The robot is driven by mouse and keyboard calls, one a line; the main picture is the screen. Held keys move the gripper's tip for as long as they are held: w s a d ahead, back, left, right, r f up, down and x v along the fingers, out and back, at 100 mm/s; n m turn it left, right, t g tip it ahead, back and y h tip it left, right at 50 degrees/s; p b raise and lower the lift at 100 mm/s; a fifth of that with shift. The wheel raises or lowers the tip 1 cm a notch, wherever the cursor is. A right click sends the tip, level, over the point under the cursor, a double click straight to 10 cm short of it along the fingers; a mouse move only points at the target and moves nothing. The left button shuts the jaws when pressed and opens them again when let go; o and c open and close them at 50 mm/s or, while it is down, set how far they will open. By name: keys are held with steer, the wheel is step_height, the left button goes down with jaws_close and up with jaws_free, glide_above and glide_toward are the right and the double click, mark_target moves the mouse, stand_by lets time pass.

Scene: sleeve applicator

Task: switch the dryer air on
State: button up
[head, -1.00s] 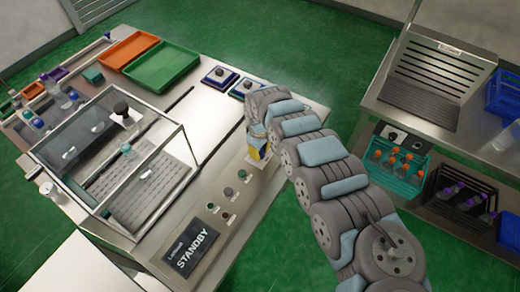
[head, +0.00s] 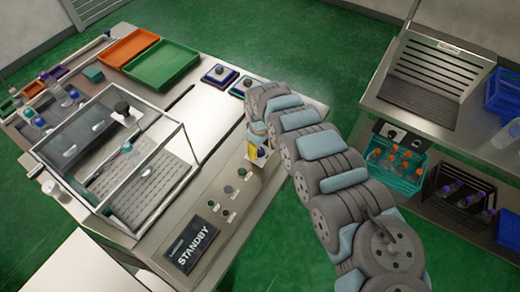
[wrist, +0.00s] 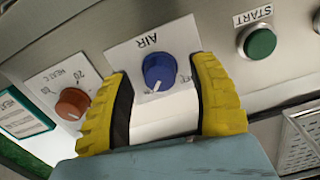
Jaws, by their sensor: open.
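The blue AIR knob (wrist: 158,71) sits on a white plate on the machine's front panel in the wrist view. A white pointer line on it runs toward the lower left of that view. My gripper (wrist: 160,100) is open, with one yellow finger on each side of the knob. I cannot tell whether either finger touches it.
A red-brown HEAT knob (wrist: 73,103) is close beside the left finger, and a green START button (wrist: 259,43) is to the right. In the head view the display (head: 188,245) reads STANDBY. The clear-walled enclosure (head: 115,150) stands left of my gripper.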

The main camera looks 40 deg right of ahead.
mark_target(260, 150)
step_height(260, 150, up, 11)
steer(key=shift+r, duration=0.15)
stand_by(0.5)
stand_by(0.5)
